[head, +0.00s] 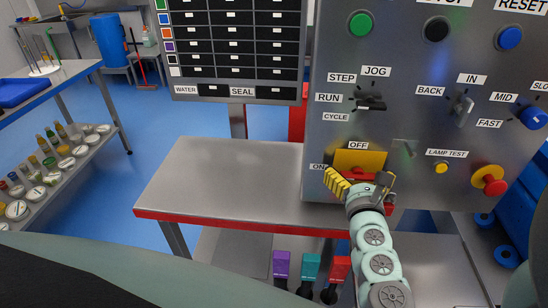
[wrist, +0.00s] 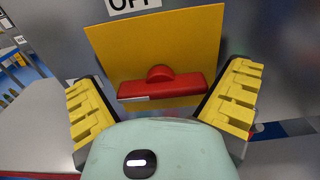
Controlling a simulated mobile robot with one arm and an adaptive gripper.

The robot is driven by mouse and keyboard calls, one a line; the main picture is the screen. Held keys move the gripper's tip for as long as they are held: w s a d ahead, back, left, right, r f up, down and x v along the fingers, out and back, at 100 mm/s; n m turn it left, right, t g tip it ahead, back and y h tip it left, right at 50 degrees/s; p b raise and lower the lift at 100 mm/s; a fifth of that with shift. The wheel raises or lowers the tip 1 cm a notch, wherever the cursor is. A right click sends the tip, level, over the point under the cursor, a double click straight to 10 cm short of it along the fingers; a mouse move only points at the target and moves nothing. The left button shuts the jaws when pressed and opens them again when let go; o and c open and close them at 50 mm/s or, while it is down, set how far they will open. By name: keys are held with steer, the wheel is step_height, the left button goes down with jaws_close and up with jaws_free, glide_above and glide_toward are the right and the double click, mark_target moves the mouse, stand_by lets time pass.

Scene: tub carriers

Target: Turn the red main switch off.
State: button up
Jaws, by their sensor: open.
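The red main switch (wrist: 165,88) is a bar handle with a round hub on a yellow plate (wrist: 205,30). The bar lies nearly level in the wrist view, with a white stripe on its left part. OFF stands above the plate; in the head view an ON label (head: 317,167) is at its left. My gripper (head: 358,182) is open in front of the yellow plate (head: 357,160). In the wrist view its yellow fingers stand left and right of the bar, apart from it. The gripper hides most of the switch in the head view.
A red emergency button (head: 489,180), a yellow lamp-test button (head: 441,168) and a selector lever (head: 463,113) sit on the same grey panel. A bare steel table (head: 225,180) with a red edge lies left of the gripper.

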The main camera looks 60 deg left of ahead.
steer(key=shift+w, duration=0.1)
steer(key=c, duration=1)
steer(key=shift+o, duration=0.2)
